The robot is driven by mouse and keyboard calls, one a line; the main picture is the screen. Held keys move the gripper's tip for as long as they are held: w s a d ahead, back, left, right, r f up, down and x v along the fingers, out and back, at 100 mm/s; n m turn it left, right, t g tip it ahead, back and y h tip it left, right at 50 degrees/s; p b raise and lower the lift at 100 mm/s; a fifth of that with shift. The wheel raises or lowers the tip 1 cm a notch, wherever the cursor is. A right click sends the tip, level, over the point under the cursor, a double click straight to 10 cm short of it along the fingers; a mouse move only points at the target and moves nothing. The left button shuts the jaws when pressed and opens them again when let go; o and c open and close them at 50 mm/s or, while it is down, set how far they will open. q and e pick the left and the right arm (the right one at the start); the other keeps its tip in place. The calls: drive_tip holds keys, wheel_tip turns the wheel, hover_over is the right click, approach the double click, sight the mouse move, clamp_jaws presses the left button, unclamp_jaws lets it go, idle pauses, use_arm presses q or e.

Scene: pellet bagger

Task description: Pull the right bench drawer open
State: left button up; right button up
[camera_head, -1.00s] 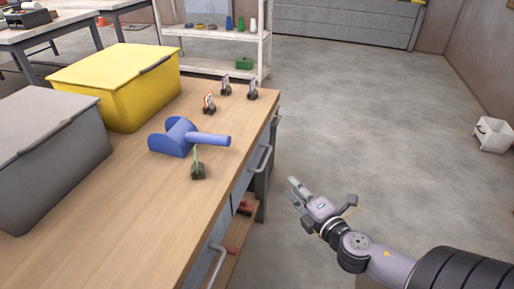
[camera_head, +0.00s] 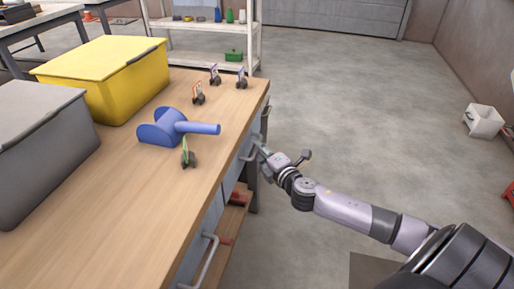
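The wooden-topped bench (camera_head: 110,205) has drawers along its right-hand side. The far drawer (camera_head: 232,178) has a pale bar handle (camera_head: 249,153), partly hidden near my gripper. A nearer drawer has a curved bar handle (camera_head: 207,262). Both drawers look shut. My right gripper (camera_head: 281,152) is beside the far drawer's handle with its fingers spread, nothing visible between them. One finger is at or very near the handle; I cannot tell whether it touches. My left gripper is not in view.
A yellow bin (camera_head: 105,85), a grey bin (camera_head: 45,150), a blue scoop (camera_head: 165,130) and several small card holders stand on the bench. Red items (camera_head: 236,199) lie on a shelf below. A white shelf rack (camera_head: 205,62) stands behind. The floor to the right is mostly clear.

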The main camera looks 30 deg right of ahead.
drive_tip(key=shift+w+d+f, duration=0.1)
drive_tip(key=shift+w, duration=0.6)
drive_tip(key=shift+w+d+f, duration=0.1)
drive_tip(key=shift+w, duration=0.55)
clamp_jaws()
